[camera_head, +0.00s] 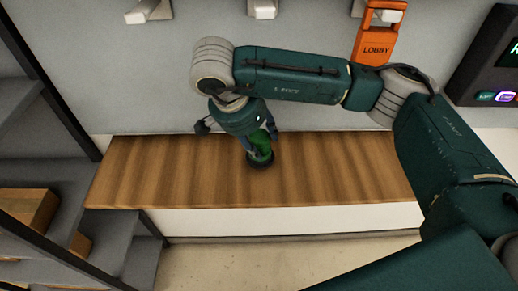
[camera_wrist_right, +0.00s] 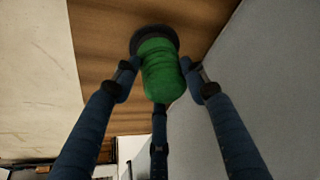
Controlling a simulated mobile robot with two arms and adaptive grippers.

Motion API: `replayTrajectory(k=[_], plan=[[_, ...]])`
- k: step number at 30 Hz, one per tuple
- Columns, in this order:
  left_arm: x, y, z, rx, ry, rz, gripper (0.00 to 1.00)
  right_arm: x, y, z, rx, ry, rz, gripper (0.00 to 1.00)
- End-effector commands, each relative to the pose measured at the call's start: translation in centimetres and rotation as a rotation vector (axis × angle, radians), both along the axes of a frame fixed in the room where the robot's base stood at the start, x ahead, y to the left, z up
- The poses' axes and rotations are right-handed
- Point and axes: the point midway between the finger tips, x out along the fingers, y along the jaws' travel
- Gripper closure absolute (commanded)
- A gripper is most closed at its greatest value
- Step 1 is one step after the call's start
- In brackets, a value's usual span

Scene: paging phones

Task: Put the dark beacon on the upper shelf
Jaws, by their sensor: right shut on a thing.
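A beacon with an unlit green dome and a round black base (camera_head: 260,160) stands on the wooden counter (camera_head: 340,170), or just above it; I cannot tell which. My right gripper (camera_head: 257,143) reaches down from above with its fingers closed around the dome. In the right wrist view, the green beacon (camera_wrist_right: 162,72) sits between the blue fingers of the gripper (camera_wrist_right: 165,80), black base away from the camera. A grey shelf unit with dark posts stands at the left, with its upper shelf (camera_head: 30,98) partly cut off. My left gripper is not in view.
Brown boxes (camera_head: 28,208) lie on a lower level of the shelf unit. White hooks (camera_head: 150,10) line the back wall, one with an orange "LOBBY" tag (camera_head: 376,47). A dark panel (camera_head: 490,60) is at the right. The counter beside the beacon is clear.

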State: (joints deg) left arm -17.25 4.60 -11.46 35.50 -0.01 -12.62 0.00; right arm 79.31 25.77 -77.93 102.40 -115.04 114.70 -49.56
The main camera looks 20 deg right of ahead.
Motion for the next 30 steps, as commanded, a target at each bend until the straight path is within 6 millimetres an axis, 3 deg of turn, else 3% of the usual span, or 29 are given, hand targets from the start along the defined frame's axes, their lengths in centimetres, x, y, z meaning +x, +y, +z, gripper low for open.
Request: replayTrajectory(k=[3,9,18,23,30], plan=[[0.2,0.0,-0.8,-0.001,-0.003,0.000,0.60,0.2,0.0,2.5,0.000,-0.011,0.001,1.00],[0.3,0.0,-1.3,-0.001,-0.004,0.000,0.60,0.2,0.0,5.7,0.000,-0.008,0.000,1.00],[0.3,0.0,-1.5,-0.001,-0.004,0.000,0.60,-0.2,-0.3,7.6,0.006,-0.002,0.031,1.00],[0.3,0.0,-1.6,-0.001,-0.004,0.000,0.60,-1.8,-1.6,9.0,0.026,0.004,0.220,1.00],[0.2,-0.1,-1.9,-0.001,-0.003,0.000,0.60,-5.7,-3.5,10.8,0.023,-0.002,0.584,1.00]])
